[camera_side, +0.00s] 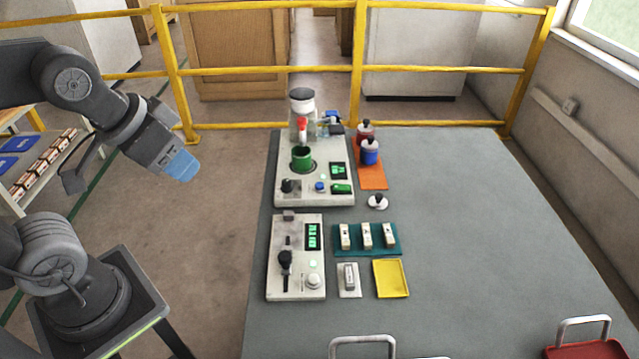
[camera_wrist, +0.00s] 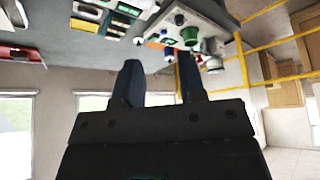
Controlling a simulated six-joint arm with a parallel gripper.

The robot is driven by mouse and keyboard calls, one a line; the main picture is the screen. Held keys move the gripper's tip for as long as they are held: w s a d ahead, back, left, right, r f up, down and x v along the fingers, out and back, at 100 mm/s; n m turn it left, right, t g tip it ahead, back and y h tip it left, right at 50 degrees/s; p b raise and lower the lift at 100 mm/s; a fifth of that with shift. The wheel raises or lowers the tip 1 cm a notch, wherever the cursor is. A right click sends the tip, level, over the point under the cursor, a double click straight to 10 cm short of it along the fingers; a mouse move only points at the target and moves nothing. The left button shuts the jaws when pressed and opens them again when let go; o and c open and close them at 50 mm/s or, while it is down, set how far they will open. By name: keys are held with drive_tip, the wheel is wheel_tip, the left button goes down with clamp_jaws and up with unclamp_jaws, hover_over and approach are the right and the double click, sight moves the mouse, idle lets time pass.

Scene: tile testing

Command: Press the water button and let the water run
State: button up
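A white machine (camera_side: 283,171) stands at the back left of the grey table. Its front carries a blue button (camera_side: 320,187), a black knob (camera_side: 290,186) and a green rocker (camera_side: 341,189); I cannot read which one is for water. A green cup (camera_side: 302,160) stands on it below a red-tipped spout (camera_side: 302,127). My gripper (camera_side: 182,165) is in the air left of the table, well away from the machine. In the wrist view my gripper (camera_wrist: 160,78) has its two dark fingers apart with nothing between them. The machine (camera_wrist: 212,14) also shows there.
A second white panel (camera_side: 275,262) with a slider and display lies in front. A yellow railing (camera_side: 262,71) runs behind.

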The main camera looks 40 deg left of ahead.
clamp_jaws()
idle(1.4)
